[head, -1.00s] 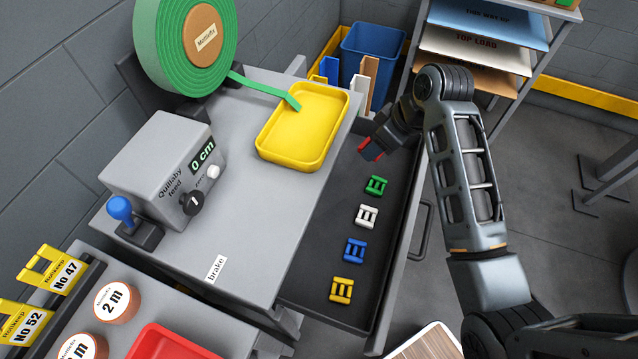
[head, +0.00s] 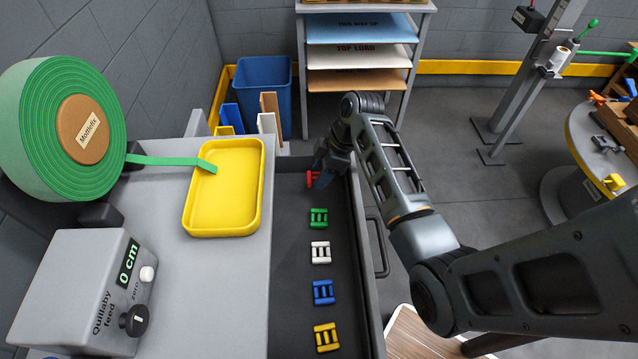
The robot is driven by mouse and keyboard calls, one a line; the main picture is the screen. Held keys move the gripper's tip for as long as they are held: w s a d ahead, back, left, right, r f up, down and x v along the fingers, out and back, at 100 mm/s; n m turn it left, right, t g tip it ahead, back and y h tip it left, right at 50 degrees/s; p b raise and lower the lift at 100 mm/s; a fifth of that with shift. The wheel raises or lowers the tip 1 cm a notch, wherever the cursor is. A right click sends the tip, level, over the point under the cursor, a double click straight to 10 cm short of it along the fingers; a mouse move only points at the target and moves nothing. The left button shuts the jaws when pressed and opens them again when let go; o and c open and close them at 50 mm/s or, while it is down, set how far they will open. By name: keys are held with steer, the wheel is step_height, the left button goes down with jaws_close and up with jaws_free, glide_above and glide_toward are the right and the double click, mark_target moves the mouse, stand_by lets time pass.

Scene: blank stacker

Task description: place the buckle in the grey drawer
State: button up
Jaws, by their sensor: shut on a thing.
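The grey drawer (head: 290,235) is pulled out to the right of the grey bench. A green buckle (head: 318,218), a white buckle (head: 320,252), a blue buckle (head: 323,292) and a yellow buckle (head: 326,337) lie in a row on its dark floor. My gripper (head: 318,172) is at the far end of the drawer, shut on a red buckle (head: 312,179). The red buckle is partly hidden by my gripper. I cannot tell whether it touches the drawer floor.
A yellow tray (head: 188,212) sits on the bench left of the drawer, with the end of a green strap (head: 160,159) over it. A blue bin (head: 264,92) and upright boards stand beyond the drawer. A shelf rack (head: 360,57) is behind my arm.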

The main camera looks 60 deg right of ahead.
steer(key=shift+f, duration=2.1)
steer(key=o, duration=1)
steer(key=shift+f, duration=0.1)
steer(key=v, duration=1.2)
